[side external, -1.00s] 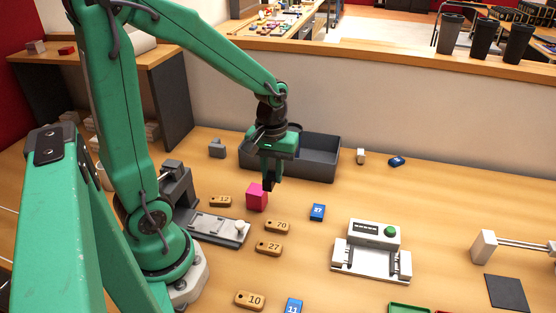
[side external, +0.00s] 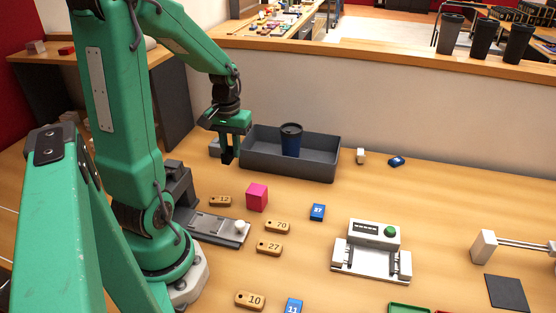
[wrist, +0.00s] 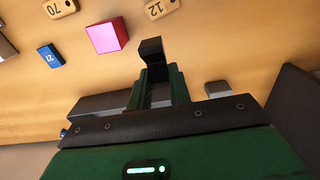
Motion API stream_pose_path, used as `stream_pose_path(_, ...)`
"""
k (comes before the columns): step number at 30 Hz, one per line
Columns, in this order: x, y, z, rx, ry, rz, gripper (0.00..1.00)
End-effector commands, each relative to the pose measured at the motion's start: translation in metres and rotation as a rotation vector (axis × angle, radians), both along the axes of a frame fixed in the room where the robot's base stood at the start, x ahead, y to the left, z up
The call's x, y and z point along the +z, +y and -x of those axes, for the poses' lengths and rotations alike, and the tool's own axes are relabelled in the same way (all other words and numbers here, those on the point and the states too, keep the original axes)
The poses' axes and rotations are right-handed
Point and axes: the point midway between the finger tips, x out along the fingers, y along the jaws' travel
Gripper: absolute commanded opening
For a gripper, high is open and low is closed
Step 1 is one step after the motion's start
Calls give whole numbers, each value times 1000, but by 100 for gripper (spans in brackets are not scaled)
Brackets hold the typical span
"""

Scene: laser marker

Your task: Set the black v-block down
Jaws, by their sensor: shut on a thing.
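My gripper (side external: 228,157) is shut, fingers pointing down, just left of the dark grey tray in the side view. In the wrist view, my gripper (wrist: 155,72) has a small black block, the black v-block (wrist: 151,50), at its fingertips. The v-block blends with the dark fingers in the side view, and its groove cannot be made out. Whether it touches the table cannot be told. A small grey block (side external: 214,148) stands behind and left of the fingers, partly hidden; it also shows in the wrist view (wrist: 218,88).
The grey tray (side external: 328,165) holds a dark blue cup (side external: 291,140). A pink cube (side external: 257,197), wooden number tags (side external: 277,227) and a blue tag (side external: 317,211) lie nearer. A grey vise-like fixture (side external: 215,226) stands beside my base.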

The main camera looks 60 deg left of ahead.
Motion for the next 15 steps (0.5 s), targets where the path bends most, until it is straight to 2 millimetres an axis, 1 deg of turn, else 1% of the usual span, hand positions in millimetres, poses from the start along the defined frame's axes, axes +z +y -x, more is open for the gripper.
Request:
stream_pose_path(3,0,5,3,1,0,0,0)
stream_pose_path(10,0,7,4,1,0,0,0)
stream_pose_path(15,-6,14,8,3,1,1,0)
